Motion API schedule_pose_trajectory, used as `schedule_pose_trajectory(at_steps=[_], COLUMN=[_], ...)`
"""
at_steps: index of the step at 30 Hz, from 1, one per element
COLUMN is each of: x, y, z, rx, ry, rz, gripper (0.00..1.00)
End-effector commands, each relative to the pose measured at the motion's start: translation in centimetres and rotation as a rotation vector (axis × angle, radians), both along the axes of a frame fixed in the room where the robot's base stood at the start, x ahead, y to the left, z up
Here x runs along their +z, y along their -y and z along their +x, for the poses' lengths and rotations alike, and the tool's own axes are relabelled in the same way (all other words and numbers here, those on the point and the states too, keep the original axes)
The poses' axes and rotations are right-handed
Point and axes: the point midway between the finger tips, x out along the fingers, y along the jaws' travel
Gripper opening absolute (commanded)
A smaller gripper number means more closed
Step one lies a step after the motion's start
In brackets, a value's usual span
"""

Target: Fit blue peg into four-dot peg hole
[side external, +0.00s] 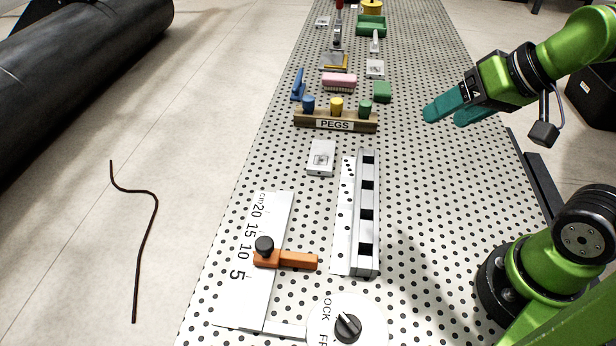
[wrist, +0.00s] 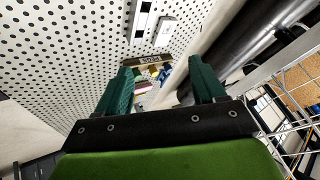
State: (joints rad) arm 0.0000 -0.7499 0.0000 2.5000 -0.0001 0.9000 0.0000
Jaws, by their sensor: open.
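The blue peg (side external: 308,104) stands upright at the left end of the wooden rack labelled PEGS (side external: 304,121). My gripper (side external: 446,112) is open and empty, with teal fingers, to the right of the rack and apart from it. In the wrist view the fingers (wrist: 163,84) are spread, and the rack (wrist: 150,60) shows small beyond them. A grey bar with several dark square openings (side external: 367,188) lies nearer the camera. Any dot marks beside its openings are too small to read, so I cannot tell which is the four-dot hole.
A yellow peg (side external: 336,105) and a green peg (side external: 365,107) share the rack. A pink brush (side external: 339,80) and green block (side external: 382,91) lie behind it. A small metal block (side external: 321,158) and an orange-clamped ruler (side external: 285,259) lie nearer. The perforated table right of the bar is clear.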

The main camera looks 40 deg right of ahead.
Motion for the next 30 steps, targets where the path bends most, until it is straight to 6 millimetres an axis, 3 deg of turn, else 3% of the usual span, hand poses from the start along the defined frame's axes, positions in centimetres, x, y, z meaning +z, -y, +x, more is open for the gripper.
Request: schedule_pose_trajectory(at_steps=[18,22,26,30], x=[0.0,-1.3,-2.8,-4.4], y=[0.1,0.7,1.5,1.9], z=[0.0,0.5,2.5,6.6], rx=[-0.002,-0.031,-0.089,-0.060], ry=[0.000,-0.055,-0.155,-0.224], rz=[0.000,0.000,0.046,0.110], gripper=[0.65,0.65,0.65,0.65])
